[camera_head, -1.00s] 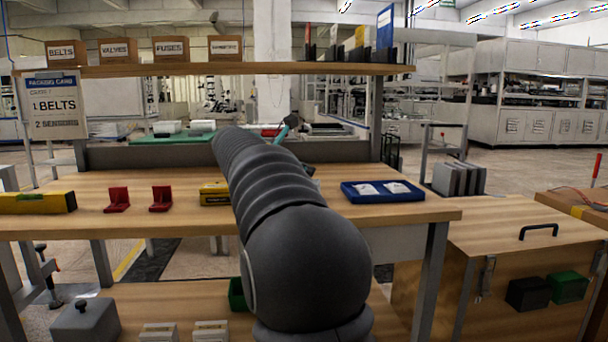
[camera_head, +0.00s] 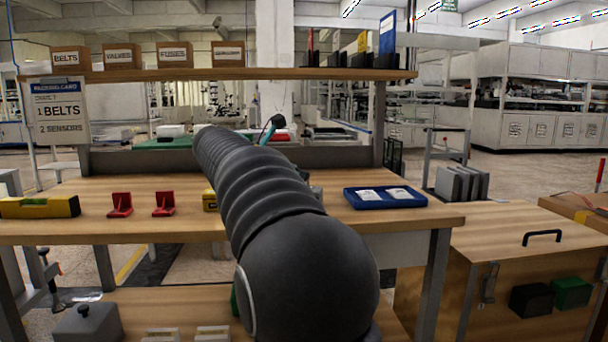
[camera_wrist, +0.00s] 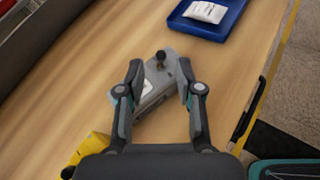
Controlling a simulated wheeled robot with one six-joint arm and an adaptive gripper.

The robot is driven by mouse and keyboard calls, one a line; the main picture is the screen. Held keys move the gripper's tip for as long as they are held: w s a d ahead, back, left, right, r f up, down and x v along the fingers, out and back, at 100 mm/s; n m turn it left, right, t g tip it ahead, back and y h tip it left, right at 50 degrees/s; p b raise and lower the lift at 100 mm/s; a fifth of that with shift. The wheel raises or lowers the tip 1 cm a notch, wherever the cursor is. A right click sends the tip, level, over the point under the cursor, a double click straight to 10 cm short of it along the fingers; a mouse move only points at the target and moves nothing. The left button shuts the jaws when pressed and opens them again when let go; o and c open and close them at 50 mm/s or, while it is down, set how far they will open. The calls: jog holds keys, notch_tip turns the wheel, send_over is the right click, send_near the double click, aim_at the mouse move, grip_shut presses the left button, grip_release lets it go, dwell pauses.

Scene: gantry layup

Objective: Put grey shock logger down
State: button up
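The grey shock logger (camera_wrist: 158,84), a small grey block with a dark knob and a pale label, shows in the wrist view on or just above the wooden bench top, turned at a slant. My gripper (camera_wrist: 160,70) is over it, with its two fingers apart on either side; the block lies slantwise to them and does not look clamped. The fingers hide parts of the block. In the head view my arm hides the gripper and most of that spot.
A blue tray (camera_head: 350,201) with white packets lies right of my arm on the bench (camera_head: 290,237). Two red brackets (camera_head: 121,205) and a yellow level (camera_head: 40,207) lie to the left. A yellow item (camera_wrist: 88,150) is near the gripper. A shelf (camera_head: 250,74) with boxes spans above.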

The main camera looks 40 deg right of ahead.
jog(key=v, duration=0.7)
jog(key=shift+p, duration=0.3)
jog(key=s+a+f+m+t+y, duration=0.3)
jog(key=s+a+f+m+y, duration=1)
jog(key=s+a+f, duration=1.1)
notch_tip(320, 180, down, 4)
jog(key=s+m, duration=0.2)
jog(key=m, duration=0.2)
jog(key=shift+s+a, duration=0.2)
jog(key=shift+a, duration=0.1)
